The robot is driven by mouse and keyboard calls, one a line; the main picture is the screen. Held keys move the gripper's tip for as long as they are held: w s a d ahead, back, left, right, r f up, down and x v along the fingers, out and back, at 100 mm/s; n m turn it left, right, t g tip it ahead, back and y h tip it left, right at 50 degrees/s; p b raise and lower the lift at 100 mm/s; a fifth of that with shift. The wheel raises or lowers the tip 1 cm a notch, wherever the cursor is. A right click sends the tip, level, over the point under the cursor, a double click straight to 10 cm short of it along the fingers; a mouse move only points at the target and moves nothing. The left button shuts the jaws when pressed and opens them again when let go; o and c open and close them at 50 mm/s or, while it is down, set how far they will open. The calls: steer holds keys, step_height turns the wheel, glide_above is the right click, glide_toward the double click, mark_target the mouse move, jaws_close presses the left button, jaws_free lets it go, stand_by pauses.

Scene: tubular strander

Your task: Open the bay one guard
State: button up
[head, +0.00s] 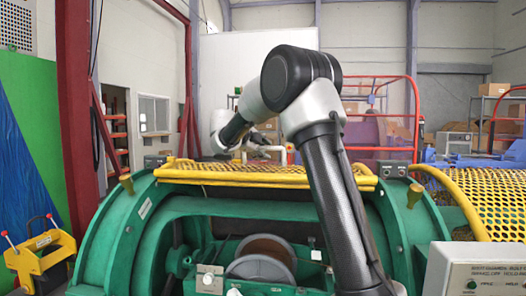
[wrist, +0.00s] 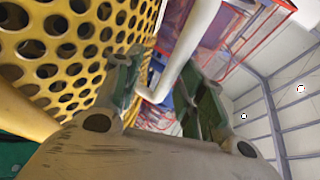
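The yellow perforated guard (head: 235,171) lies across the top of the green machine in the head view, above an opening with a reel inside. It fills the upper left of the wrist view (wrist: 62,50). A white bar handle (head: 268,149) stands up at the guard's far side. In the wrist view the bent white handle (wrist: 183,55) runs between the fingers of my gripper (wrist: 165,78). The fingers are apart, with gaps beside the bar; I cannot tell whether either touches it. In the head view my arm partly hides the handle and gripper area.
A grey reel (head: 259,268) sits in the green frame (head: 128,215) below the guard. Another yellow perforated guard (head: 475,200) is at the right, near a grey control box (head: 480,262). Red railings (head: 385,100) stand behind. A yellow device (head: 40,255) stands at lower left.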

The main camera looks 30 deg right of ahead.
steer(key=v, duration=0.6)
steer(key=shift+a+f, duration=0.25)
steer(key=shift+f, duration=0.05)
steer(key=s+a, duration=0.5)
steer(key=a, duration=0.3)
steer(key=shift+a, duration=0.3)
